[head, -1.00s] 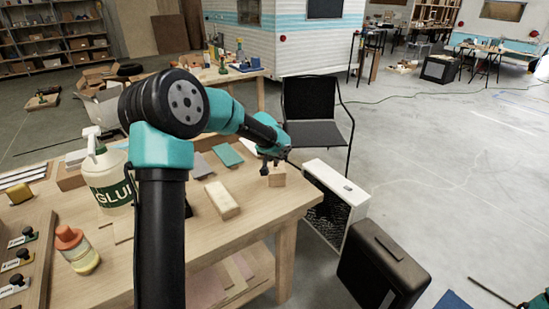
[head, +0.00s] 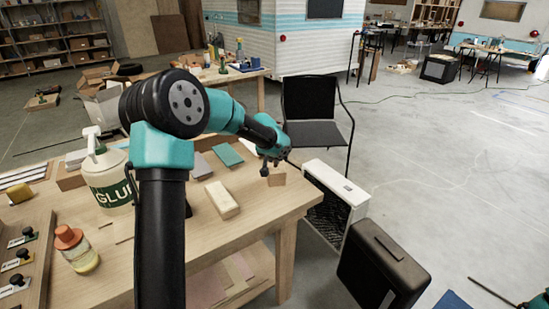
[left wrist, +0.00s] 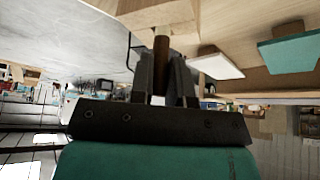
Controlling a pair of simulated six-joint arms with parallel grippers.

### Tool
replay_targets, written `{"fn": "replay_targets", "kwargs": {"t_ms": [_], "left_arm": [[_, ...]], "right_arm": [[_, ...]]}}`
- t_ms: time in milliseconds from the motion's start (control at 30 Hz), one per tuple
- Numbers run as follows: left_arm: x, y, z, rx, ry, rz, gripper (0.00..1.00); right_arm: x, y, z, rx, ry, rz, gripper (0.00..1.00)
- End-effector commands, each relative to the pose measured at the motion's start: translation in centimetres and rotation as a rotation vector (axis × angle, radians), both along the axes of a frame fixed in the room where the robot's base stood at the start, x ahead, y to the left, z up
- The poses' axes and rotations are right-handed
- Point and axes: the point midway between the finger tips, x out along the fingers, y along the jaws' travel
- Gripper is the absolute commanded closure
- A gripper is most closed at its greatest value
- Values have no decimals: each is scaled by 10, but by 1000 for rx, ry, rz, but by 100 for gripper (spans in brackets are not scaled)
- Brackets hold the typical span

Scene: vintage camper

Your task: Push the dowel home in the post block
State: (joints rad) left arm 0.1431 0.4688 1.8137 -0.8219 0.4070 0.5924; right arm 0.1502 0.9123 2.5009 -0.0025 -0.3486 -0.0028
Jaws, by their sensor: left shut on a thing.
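My left gripper (head: 268,168) is at the front right corner of the workbench, just over the post block (head: 277,180), a small pale wood block. In the left wrist view the post block (left wrist: 155,16) is at the top edge. There my left gripper (left wrist: 163,75) is shut on the dowel (left wrist: 161,50), a dark brown round rod. The dowel's far end meets the block's face; how deep it sits I cannot tell. In the head view the gripper hides the dowel.
A pale wood block (head: 222,200) and a teal piece (head: 228,154) lie nearby on the bench (head: 200,250). A glue bottle (head: 108,180) and an orange-capped bottle (head: 76,250) stand at left. Beyond the corner are a chair (head: 312,132) and a dark case (head: 382,266).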

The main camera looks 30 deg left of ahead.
Motion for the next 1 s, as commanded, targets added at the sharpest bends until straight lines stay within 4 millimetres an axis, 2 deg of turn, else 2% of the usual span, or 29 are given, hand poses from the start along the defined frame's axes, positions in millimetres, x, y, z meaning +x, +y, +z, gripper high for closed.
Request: {"fn": "replay_targets", "kwargs": {"t_ms": [667, 700, 1000], "left_arm": [[0, 0, -11, 0, 0, 1, 100], [0, 0, -10, 0, 0, 1, 79], [0, 0, -10, 1, 0, 0, 53]], "right_arm": [[0, 0, 0, 0, 0, 0, 0], [0, 0, 0, 0, 0, 0, 0], [0, 0, 0, 0, 0, 0, 0]]}}
